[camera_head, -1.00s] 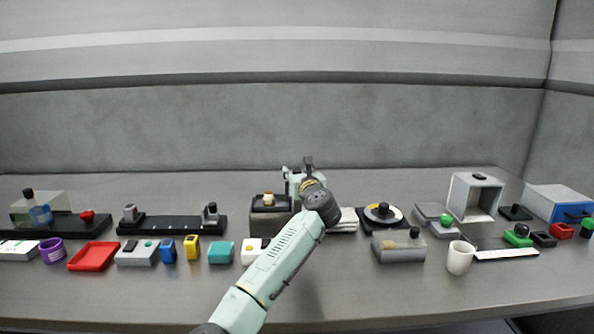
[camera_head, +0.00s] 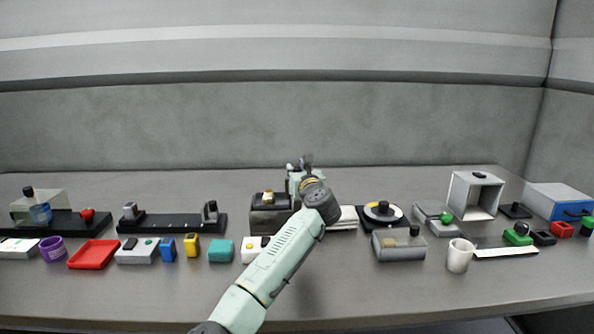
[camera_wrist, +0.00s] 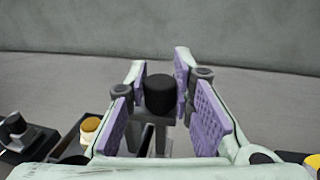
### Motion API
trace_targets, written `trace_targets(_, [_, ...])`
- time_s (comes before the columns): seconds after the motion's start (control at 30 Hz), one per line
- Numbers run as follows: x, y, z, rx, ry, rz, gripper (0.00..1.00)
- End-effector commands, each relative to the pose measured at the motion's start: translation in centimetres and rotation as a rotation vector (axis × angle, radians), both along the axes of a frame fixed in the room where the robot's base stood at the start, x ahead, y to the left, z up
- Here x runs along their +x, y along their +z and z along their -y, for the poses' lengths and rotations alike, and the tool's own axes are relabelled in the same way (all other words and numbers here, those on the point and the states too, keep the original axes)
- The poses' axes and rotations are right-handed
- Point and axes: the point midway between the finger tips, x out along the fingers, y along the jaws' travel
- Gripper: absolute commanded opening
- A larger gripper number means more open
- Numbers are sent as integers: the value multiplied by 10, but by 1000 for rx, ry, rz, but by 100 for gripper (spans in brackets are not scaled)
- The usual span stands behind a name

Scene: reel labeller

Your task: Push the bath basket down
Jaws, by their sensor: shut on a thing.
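In the wrist view my gripper (camera_wrist: 160,88) has its purple-padded fingers on either side of a black round knob (camera_wrist: 160,94). It is shut on this knob, which tops a grey upright stem (camera_wrist: 160,132), apparently the bath basket's handle. The basket body is hidden below. In the head view my gripper (camera_head: 300,165) is at the back middle of the bench, behind my wrist. A dark box (camera_head: 268,218) with a yellow-topped knob stands just left of it; I take it for the bath housing. The yellow cap (camera_wrist: 91,125) also shows in the wrist view.
A black rail (camera_head: 172,224) lies to the left. A white mug (camera_head: 460,256) is near the front right.

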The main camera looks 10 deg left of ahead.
Motion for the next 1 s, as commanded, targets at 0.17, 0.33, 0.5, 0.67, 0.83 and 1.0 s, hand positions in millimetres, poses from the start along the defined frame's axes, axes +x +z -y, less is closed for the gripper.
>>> trace_targets(0.17, [0, 0, 0, 1, 0, 0, 0])
trace_targets(0.33, [0, -2, 0, 0, 0, -1, 0])
trace_targets(0.5, [0, -28, 0, -1, 1, -5, 0])
trace_targets(0.67, [0, -61, 0, -1, 1, -5, 0])
trace_targets(0.83, [0, -69, 0, 0, 1, -3, 0])
trace_targets(1.0, [0, -70, 0, -1, 2, -7, 0])
